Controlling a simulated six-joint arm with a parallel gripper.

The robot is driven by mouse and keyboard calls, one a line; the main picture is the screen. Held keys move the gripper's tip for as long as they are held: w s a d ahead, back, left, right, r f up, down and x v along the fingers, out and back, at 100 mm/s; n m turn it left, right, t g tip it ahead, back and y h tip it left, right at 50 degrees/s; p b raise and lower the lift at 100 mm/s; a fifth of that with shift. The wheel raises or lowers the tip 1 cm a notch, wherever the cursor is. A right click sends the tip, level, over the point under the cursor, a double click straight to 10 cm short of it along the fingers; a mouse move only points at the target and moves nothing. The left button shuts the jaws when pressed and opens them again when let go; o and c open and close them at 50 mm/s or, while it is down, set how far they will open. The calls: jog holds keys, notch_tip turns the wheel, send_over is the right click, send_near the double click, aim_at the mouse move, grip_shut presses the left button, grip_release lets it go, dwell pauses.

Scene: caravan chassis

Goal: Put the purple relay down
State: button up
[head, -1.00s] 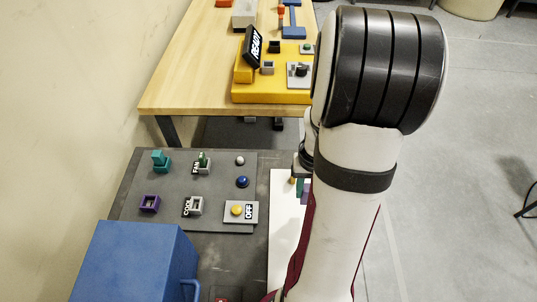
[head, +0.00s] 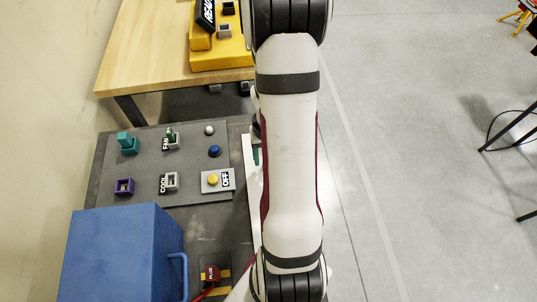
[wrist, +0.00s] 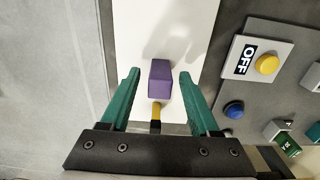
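The purple relay (wrist: 160,78) is a small block with a yellow and black part (wrist: 155,113) at its near end. In the wrist view it is over the white mat (wrist: 178,20), between the teal fingers of my gripper (wrist: 160,80). A gap shows on both sides of the relay, so my gripper is open around it. I cannot tell for certain that the relay rests on the mat. In the head view my arm hides the relay, and only a teal bit of my gripper (head: 256,157) shows. An empty purple socket (head: 124,187) is on the grey panel (head: 145,162).
The panel also holds a teal relay (head: 127,143), a green switch (head: 171,138), a grey socket (head: 170,182), a blue button (head: 215,151) and a yellow OFF button (head: 213,180). A blue box (head: 120,255) stands in front. A wooden table (head: 150,55) is behind.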

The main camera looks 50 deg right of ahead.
notch_tip(320, 180, up, 12)
jog(key=a+r+n, duration=0.1)
jog(key=a+r, duration=0.1)
jog(key=a, duration=0.5)
jog(key=a+r+n, duration=0.1)
jog(key=a+r, duration=0.2)
jog(key=a, duration=0.4)
jog(key=s+a+y, duration=0.1)
jog(key=s+a, duration=0.2)
jog(key=a, duration=0.3)
jog(key=s+a+r+n, duration=0.1)
jog(key=s+a, duration=0.3)
jog(key=a, duration=0.1)
jog(key=shift+s+a+r+y, duration=0.15)
jog(key=shift+a+r+y, duration=0.1)
jog(key=shift+a+y, duration=0.15)
